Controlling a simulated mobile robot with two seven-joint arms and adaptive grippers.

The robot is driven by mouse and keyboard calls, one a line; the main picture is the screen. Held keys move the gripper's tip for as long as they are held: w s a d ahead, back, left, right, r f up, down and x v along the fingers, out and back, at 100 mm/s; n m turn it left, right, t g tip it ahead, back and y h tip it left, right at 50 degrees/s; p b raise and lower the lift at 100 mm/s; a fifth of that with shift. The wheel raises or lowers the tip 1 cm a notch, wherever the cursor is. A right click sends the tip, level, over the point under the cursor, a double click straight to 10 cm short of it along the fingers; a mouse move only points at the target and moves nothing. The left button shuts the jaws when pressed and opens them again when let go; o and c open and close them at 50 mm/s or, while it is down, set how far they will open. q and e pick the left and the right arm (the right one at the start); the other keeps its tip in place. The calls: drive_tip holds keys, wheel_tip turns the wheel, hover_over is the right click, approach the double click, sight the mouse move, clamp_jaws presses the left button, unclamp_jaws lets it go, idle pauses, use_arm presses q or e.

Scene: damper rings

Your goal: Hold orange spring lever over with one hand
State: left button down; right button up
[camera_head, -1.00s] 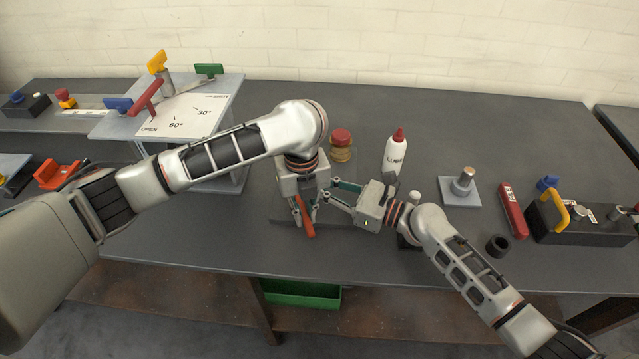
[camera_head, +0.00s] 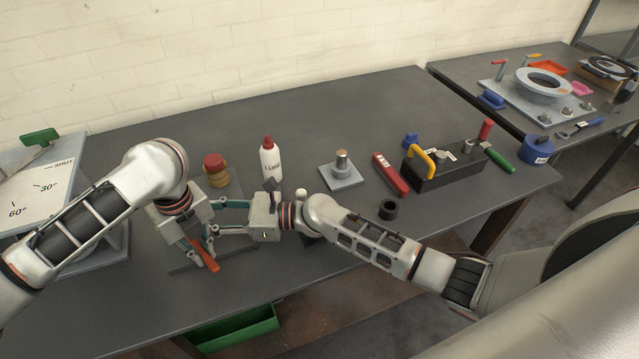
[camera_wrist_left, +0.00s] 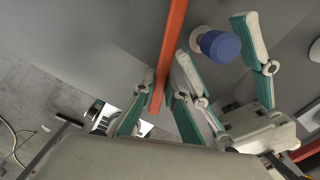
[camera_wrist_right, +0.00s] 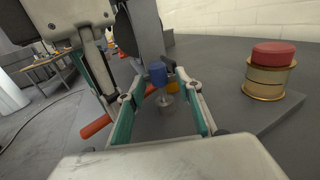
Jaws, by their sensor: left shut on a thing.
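The orange spring lever (camera_head: 209,258) sticks out toward the bench's front edge in the head view. My left gripper (camera_head: 200,248) is shut on it; the left wrist view shows the orange bar (camera_wrist_left: 173,40) running between the fingers. My right gripper (camera_head: 220,218) is beside the left one, its fingers apart. In the right wrist view, a blue-topped pin (camera_wrist_right: 158,73) shows between the open fingers (camera_wrist_right: 160,100); I cannot tell whether they touch it. The blue top also shows in the left wrist view (camera_wrist_left: 220,46). The lever's pivot is hidden in the head view.
A red-capped brass stack (camera_head: 216,172) and a white bottle (camera_head: 271,163) stand behind the grippers. A grey plate with a post (camera_head: 341,172), a red tool (camera_head: 390,175) and a black block (camera_head: 445,170) lie to the right.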

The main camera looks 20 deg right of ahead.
wheel_tip(320, 180, up, 6)
drive_tip(key=s+d+r+m+t+h, duration=0.1)
drive_tip(key=s+d+m+t+h, duration=0.2)
drive_tip(key=d, duration=0.6)
drive_tip(key=s+d+r+m+t+h, duration=0.1)
drive_tip(key=s+d+m+t+h, duration=0.3)
drive_tip(key=d+h, duration=0.3)
drive_tip(key=s+d+r+m+t+h, duration=0.1)
drive_tip(key=s+d+m+t+h, duration=0.2)
drive_tip(key=d, duration=0.9)
drive_tip(key=m+t+h, duration=0.1)
drive_tip(key=m+h, duration=0.1)
drive_tip(key=m, duration=0.1)
drive_tip(key=shift+s+r+h, duration=0.15)
drive_tip(key=shift+r+h, duration=0.15)
drive_tip(key=shift+h, duration=0.1)
use_arm(q)
drive_tip(key=c, duration=1.7)
unclamp_jaws()
drive_tip(key=shift+r, duration=4)
